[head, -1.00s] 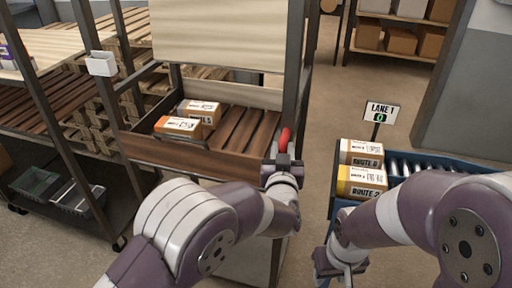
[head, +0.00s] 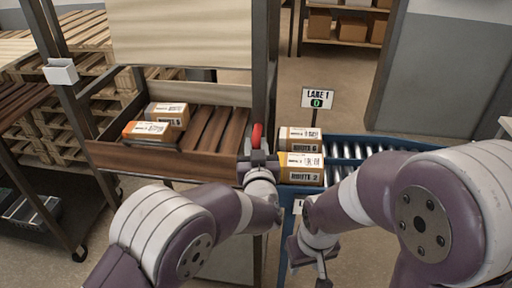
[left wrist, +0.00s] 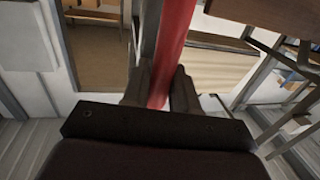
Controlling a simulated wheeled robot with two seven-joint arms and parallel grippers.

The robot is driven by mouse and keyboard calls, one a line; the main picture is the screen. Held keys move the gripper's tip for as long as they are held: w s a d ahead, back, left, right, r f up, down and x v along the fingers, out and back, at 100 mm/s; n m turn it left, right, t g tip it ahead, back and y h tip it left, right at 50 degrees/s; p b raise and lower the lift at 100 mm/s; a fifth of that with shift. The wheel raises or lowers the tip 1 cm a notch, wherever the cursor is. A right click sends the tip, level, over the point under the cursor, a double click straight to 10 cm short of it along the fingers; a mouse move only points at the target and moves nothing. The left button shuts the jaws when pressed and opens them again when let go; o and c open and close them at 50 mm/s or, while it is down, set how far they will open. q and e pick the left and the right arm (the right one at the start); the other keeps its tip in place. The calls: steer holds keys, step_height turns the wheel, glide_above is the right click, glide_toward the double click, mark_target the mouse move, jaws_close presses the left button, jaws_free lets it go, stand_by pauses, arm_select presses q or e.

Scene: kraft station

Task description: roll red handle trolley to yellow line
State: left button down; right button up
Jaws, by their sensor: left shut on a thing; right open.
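The trolley has dark posts, pale upper boards and a slatted wooden tray (head: 160,163) in the head view. Its red handle (head: 257,136) stands upright at the tray's right side. My left gripper (head: 258,157) is shut on this handle. In the left wrist view the red bar (left wrist: 172,45) runs between the two fingers (left wrist: 160,92). My right gripper (head: 309,265) is open and empty, low in front of the conveyor. I see no yellow line in these frames.
Two cartons (head: 146,131) lie in the tray. A blue roller conveyor (head: 340,139) with labelled cartons (head: 300,168) and a "LANE 1" sign (head: 316,98) is close on the right. Pallets (head: 40,130) stand on the left. Bare floor shows behind the conveyor.

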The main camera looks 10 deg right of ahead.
arm_select(q)
steer(key=shift+d, duration=0.1)
steer(key=c, duration=1.2)
jaws_free()
steer(key=shift+o, duration=0.9)
steer(key=shift+s+d, duration=0.1)
steer(key=shift+d, duration=0.1)
steer(key=s+a+b, duration=0.1)
steer(key=s+a, duration=0.1)
steer(key=s, duration=1)
steer(key=shift+s, duration=0.25)
